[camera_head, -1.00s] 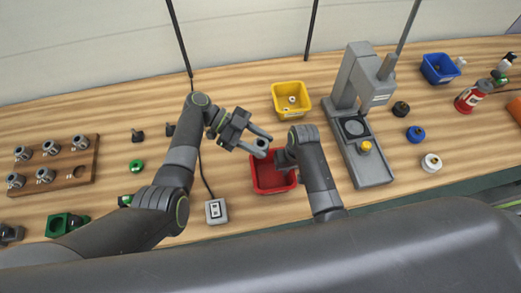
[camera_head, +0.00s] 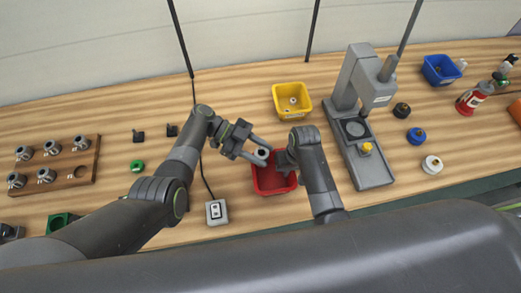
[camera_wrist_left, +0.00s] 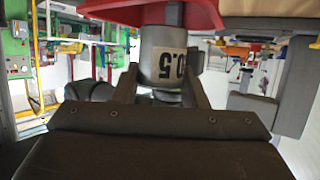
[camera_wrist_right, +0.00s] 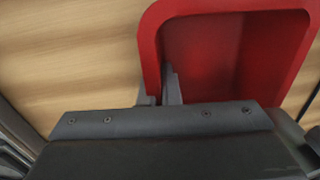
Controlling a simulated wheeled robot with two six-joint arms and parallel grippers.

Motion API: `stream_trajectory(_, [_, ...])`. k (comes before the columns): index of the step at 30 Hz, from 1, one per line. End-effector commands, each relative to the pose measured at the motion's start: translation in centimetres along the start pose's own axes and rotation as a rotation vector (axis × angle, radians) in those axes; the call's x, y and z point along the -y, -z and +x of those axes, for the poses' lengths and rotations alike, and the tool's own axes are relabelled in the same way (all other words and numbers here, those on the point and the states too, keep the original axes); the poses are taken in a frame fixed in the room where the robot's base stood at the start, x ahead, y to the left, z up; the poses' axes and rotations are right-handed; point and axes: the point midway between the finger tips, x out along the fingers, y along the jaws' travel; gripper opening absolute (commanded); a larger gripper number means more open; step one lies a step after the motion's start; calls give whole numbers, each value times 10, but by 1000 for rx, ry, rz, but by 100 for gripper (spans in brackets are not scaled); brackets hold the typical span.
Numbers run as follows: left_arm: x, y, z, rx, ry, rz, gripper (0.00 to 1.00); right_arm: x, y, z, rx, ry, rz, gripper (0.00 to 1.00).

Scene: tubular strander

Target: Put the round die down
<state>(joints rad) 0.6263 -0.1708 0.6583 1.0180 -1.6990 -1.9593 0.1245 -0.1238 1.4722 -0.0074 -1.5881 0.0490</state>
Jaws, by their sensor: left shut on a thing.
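The round die (camera_head: 262,153) is a small grey cylinder with a dark hole. My left gripper (camera_head: 258,150) is shut on it and holds it at the upper left edge of the red bin (camera_head: 272,187). In the left wrist view the die (camera_wrist_left: 163,55) sits between the two fingers, with a pale label reading 0.5. The right arm hides part of the bin.
A wooden rack (camera_head: 80,185) with several similar dies lies at the left. A yellow bin (camera_head: 292,114) stands behind the red bin, and a grey press-like device (camera_head: 372,172) stands to its right. A switch box (camera_head: 217,212) with a cable lies left of the red bin.

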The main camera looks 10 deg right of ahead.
Motion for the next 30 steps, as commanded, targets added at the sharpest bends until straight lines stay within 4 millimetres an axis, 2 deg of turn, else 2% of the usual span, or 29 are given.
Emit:
stream_trajectory(11, [1, -6, 3, -1, 1, 2, 0, 0, 0, 0, 0, 0, 0, 0])
stream_trajectory(12, [0, -8, 3, 1, 1, 0, 43, 0, 0, 0, 0, 0, 0, 0])
stream_trajectory(16, [0, -8, 3, 1, 1, 0, 60, 0, 0, 0, 0, 0, 0, 0])
stream_trajectory(30, [0, -2, 1, 1, 2, 2, 61, 0, 0, 0, -1, 0, 0, 0])
